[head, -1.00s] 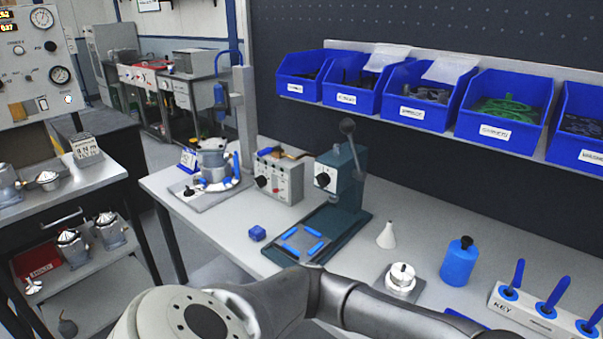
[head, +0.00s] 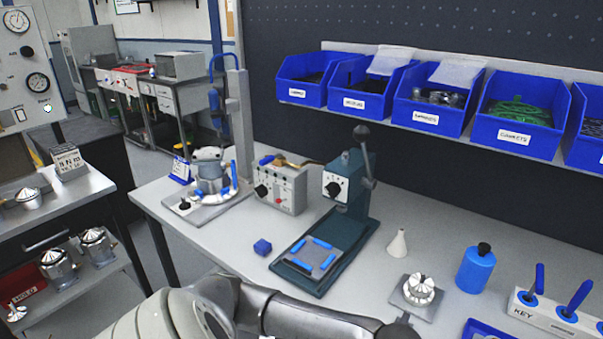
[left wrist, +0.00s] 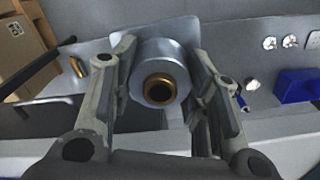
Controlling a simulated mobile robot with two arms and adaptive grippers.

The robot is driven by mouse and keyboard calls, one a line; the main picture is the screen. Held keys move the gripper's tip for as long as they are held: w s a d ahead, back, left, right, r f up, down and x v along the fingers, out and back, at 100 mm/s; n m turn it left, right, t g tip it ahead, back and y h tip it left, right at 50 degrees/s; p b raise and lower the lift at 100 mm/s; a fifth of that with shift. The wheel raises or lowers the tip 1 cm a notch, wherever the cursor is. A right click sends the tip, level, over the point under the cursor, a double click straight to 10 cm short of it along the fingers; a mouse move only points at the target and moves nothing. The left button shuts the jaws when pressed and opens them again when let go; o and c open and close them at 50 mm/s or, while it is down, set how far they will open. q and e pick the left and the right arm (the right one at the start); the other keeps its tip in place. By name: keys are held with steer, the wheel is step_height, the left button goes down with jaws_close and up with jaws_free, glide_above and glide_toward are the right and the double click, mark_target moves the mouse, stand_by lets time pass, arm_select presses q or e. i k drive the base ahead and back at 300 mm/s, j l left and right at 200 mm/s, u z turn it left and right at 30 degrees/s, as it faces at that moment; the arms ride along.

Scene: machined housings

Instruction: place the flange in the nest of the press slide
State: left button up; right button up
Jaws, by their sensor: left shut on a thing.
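In the left wrist view my left gripper (left wrist: 153,75) is shut on a silver round part with a brass-coloured bore, which I take to be the flange (left wrist: 150,54). One finger is on each side of it. The head view does not show this gripper or the part; only my arm crosses the bottom edge. The press (head: 350,195) stands on the bench with a teal base and a dark lever. Its slide (head: 296,262) has a grey plate with several blue pads around the nest (head: 313,257), which looks empty. My right gripper is in neither view.
To the right are a white cone (head: 398,243), a slotted silver part (head: 419,288) on a plate and a blue bottle (head: 475,268). Blue bins (head: 432,97) hang above.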

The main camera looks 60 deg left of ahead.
mark_target(313, 255)
steer(key=k+j, duration=0.1)
steer(key=j, duration=0.3)
steer(key=k+j+z, duration=0.1)
steer(key=j, duration=0.25)
steer(key=k+j+z, duration=0.1)
steer(key=j, duration=0.3)
steer(key=k+j, duration=0.2)
steer(key=j, duration=0.15)
steer(key=k+j+z, duration=0.1)
steer(key=j, duration=0.25)
